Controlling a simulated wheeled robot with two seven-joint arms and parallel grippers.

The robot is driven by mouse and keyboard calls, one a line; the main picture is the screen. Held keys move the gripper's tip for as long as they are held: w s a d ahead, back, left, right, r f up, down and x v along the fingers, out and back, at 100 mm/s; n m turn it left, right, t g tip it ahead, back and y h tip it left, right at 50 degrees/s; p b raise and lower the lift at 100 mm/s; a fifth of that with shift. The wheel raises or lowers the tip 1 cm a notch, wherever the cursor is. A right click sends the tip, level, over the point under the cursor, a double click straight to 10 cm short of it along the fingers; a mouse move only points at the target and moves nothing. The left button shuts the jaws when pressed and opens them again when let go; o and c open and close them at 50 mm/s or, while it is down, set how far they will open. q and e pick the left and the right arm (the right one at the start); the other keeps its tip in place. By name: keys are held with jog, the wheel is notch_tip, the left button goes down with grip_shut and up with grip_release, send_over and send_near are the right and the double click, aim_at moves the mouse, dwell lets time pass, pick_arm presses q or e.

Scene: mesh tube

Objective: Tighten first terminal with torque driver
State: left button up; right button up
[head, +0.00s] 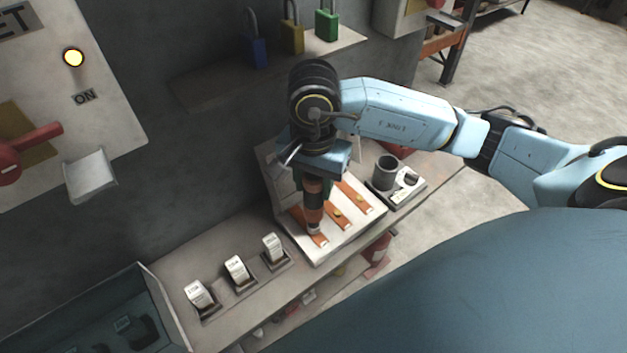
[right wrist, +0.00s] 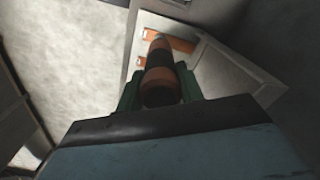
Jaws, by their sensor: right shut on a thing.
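My right gripper (head: 312,182) is shut on the torque driver (head: 314,205), an orange and black tool that points downward. In the right wrist view the driver (right wrist: 160,75) sits between the green fingers (right wrist: 160,92). A pale terminal board (head: 345,229) lies under it with several orange bars. The driver's tip is over the front-left bar, the first terminal (head: 318,240) as I see it; whether it touches a screw is hidden. Two more orange bars (head: 356,196) with brass-coloured screws lie to the right. My left gripper is not in view.
A holder (head: 408,193) with a dark grey cup (head: 385,172) stands right of the board. Several white labelled blocks (head: 236,269) sit in slots on the bench at left. Coloured padlocks (head: 291,36) stand on a shelf behind. A panel with a red handle (head: 30,146) is at far left.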

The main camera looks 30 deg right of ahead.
jog(key=shift+f+b, duration=0.3)
jog(key=shift+b, duration=0.1)
dwell(0.3)
jog(key=shift+f+b, duration=0.15)
jog(key=shift+b, duration=0.95)
dwell(1.0)
jog(key=shift+r+p, duration=1.4)
jog(key=shift+r, duration=1.65)
jog(key=shift+f, duration=0.1)
